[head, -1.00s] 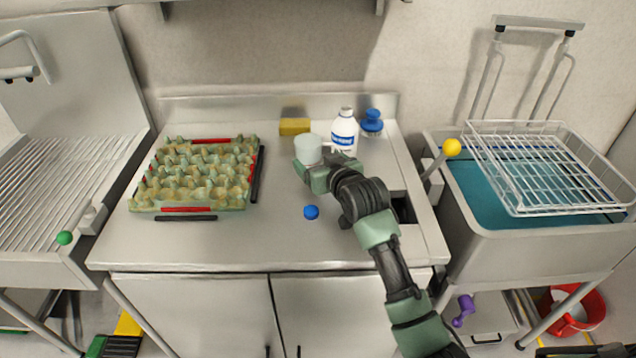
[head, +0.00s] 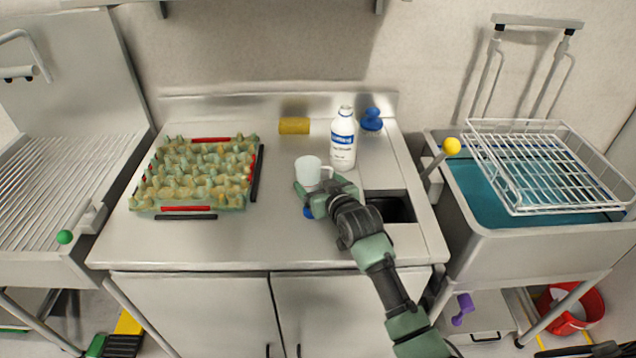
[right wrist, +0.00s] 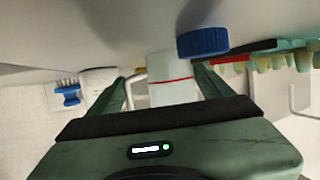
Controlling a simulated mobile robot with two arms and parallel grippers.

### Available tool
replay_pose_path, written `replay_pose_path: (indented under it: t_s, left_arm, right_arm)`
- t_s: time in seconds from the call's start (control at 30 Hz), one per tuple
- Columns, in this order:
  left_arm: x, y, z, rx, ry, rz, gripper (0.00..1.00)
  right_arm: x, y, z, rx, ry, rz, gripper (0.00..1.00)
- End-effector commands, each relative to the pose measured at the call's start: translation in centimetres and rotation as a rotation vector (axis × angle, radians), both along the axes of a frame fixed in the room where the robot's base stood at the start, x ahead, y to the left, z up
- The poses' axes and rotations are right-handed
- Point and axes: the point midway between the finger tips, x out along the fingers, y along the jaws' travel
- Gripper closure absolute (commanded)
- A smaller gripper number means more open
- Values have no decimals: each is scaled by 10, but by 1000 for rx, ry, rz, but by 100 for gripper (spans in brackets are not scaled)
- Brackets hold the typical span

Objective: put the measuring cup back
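The measuring cup (head: 308,172) is a small whitish cup with a handle on its right side, over the middle of the counter. My right gripper (head: 318,190) is at the cup from the front right. In the right wrist view the cup (right wrist: 172,90), with a red line around it, is between the two fingers of my right gripper (right wrist: 160,88), its handle toward the left finger. The gripper is shut on it. I cannot tell how far its base is above the counter. My left gripper is not in view.
A blue cap (head: 308,213) lies close by, partly hidden by my gripper. A white bottle (head: 343,150), yellow sponge (head: 294,126) and blue-handled brush (head: 371,121) stand behind. An egg tray (head: 195,178) is left, a dark counter opening (head: 392,207) right. The front counter is clear.

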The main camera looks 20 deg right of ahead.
Motion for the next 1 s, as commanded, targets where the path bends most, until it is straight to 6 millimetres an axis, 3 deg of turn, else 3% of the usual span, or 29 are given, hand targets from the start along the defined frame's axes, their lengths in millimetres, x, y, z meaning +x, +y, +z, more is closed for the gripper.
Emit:
replay_pose_path:
  t_s: [0.37,0.47,1.0]
  left_arm:
    - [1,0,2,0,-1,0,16]
    - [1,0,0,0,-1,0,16]
    - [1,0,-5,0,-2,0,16]
  right_arm:
    - [0,0,6,-1,-1,0,0]
    - [-9,-1,6,-1,1,0,0]
    - [-99,-7,37,-1,0,-1,0]
